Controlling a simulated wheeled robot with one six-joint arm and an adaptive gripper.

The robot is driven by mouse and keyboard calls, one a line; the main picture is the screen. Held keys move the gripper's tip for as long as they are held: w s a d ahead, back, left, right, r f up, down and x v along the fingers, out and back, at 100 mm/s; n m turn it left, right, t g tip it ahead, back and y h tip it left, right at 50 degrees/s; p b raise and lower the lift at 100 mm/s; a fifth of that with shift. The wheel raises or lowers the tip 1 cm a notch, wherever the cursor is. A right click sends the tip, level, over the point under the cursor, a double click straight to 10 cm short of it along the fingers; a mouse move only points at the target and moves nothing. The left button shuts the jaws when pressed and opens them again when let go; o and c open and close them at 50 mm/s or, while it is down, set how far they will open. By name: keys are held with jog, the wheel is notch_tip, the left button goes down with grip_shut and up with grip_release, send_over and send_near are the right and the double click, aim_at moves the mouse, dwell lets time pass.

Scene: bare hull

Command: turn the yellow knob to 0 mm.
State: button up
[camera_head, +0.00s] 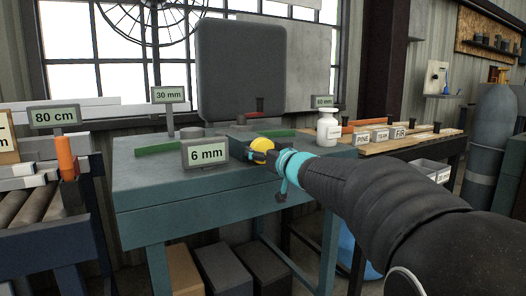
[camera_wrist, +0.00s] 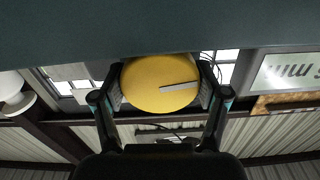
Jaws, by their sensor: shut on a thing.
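The yellow knob (camera_head: 261,145) is on the front of a blue-grey device on the teal table. In the wrist view the knob (camera_wrist: 150,84) is a round yellow disc with a pale pointer line running from near its middle toward the right edge. My gripper (camera_head: 262,155) has its fingers on both sides of the knob. In the wrist view the two dark fingertips of my gripper (camera_wrist: 160,92) touch the knob's left and right rims. A sign reading 6 mm (camera_head: 205,152) stands left of the knob. It shows partly and upside down in the wrist view (camera_wrist: 288,71).
The teal table (camera_head: 150,180) also bears a 30 mm sign (camera_head: 168,95), green strips (camera_head: 160,148) and a white bottle (camera_head: 328,129). A dark grey panel (camera_head: 240,70) stands behind. A wooden bench (camera_head: 400,140) is at right, and a roller table (camera_head: 30,205) at left.

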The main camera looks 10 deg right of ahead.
jog(key=shift+n, duration=2.2)
jog(key=o, duration=1.2)
jog(key=v, duration=1.2)
jog(key=shift+r, duration=0.15)
